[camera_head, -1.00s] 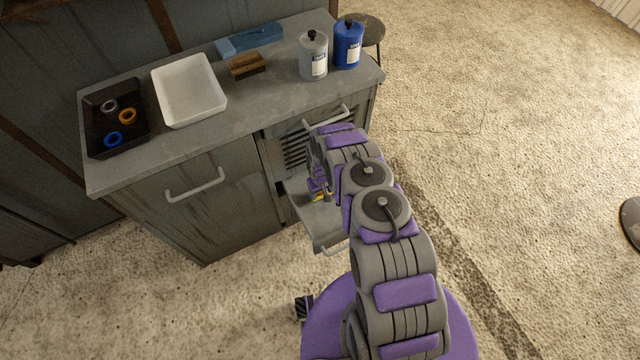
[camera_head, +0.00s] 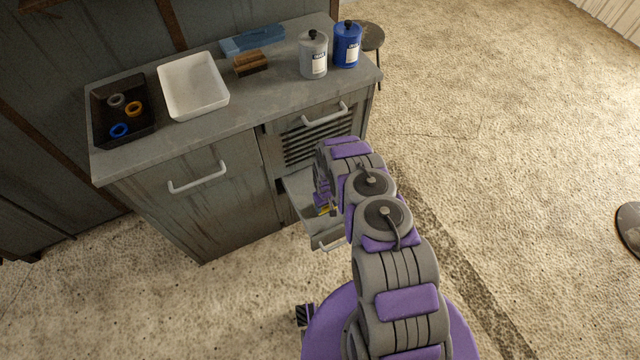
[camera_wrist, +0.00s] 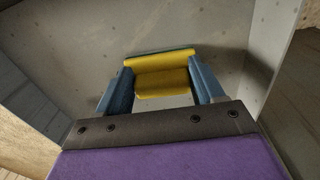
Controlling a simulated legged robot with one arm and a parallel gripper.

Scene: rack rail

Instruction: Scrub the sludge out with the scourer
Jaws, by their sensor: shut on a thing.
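The scourer (camera_wrist: 162,78) is a yellow block with a thin dark green edge. My gripper (camera_wrist: 162,92) is shut on it, with one blue finger at each side in the wrist view. The scourer is inside the open grey drawer (camera_wrist: 85,50), close to or on its floor; I cannot tell if it touches. In the head view a bit of the scourer (camera_head: 323,211) shows beside my arm, over the pulled-out drawer (camera_head: 303,188). No sludge can be made out on the visible drawer surfaces; my arm and gripper hide part of the inside.
The drawer's walls stand close around my gripper. A slatted panel (camera_head: 318,151) is above the drawer. On the cabinet top are a black tray (camera_head: 97,137) with rings, a white tub (camera_head: 222,104), a brush (camera_head: 251,63), a blue item (camera_head: 252,40), a grey bottle (camera_head: 313,55) and a blue bottle (camera_head: 347,45).

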